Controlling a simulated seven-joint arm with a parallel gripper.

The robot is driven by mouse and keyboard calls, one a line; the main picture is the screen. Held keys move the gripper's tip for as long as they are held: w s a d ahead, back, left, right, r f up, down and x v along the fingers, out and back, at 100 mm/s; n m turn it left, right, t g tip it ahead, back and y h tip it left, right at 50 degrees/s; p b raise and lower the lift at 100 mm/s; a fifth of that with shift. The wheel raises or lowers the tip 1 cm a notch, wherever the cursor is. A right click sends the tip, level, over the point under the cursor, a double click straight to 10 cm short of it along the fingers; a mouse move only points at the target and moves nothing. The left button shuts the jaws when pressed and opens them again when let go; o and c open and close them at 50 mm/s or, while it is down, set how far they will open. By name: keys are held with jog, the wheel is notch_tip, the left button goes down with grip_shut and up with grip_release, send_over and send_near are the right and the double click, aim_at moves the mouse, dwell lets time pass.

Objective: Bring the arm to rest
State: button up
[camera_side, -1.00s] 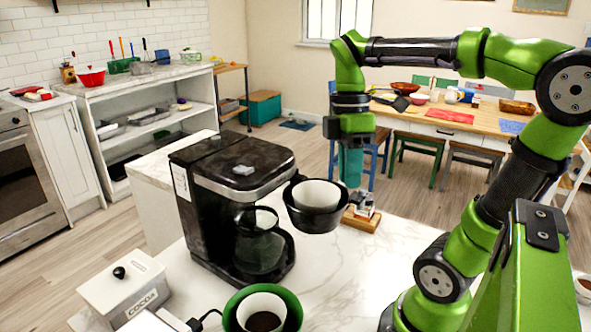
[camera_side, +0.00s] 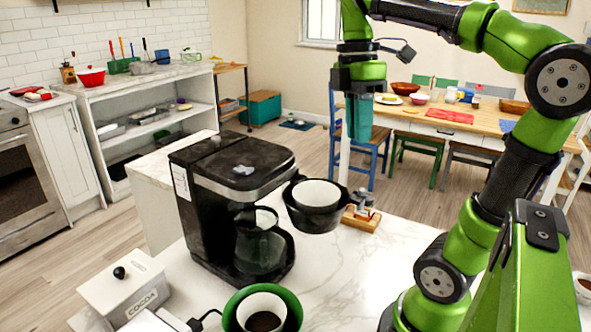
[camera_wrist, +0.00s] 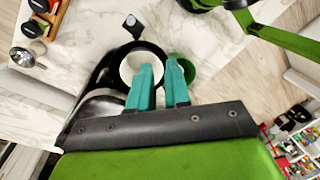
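My gripper (camera_side: 359,118) hangs pointing down in the side view, above and behind the coffee maker's filter basket and well clear of the counter. Its two teal fingers also show in the wrist view (camera_wrist: 160,72), with a narrow gap between them and nothing held there. In the side view the fingers overlap. The black coffee maker (camera_side: 205,215) stands on the marble counter (camera_side: 350,285). Its basket (camera_side: 312,220) sticks out to the right with a white filter (camera_side: 318,194) inside. The glass pot sits in the machine below.
A green holder (camera_side: 236,313) with a white filter and dark contents stands at the front. A white cocoa box (camera_side: 125,288) is at the front left. A dining table (camera_side: 460,117) is farther back.

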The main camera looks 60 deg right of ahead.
jog(key=w+d+n, duration=0.2)
jog(key=w+d, duration=0.7)
jog(key=shift+w+d+f+n, duration=0.15)
jog(key=shift+w+d+n, duration=0.1)
jog(key=shift+w+n, duration=0.15)
dwell(0.4)
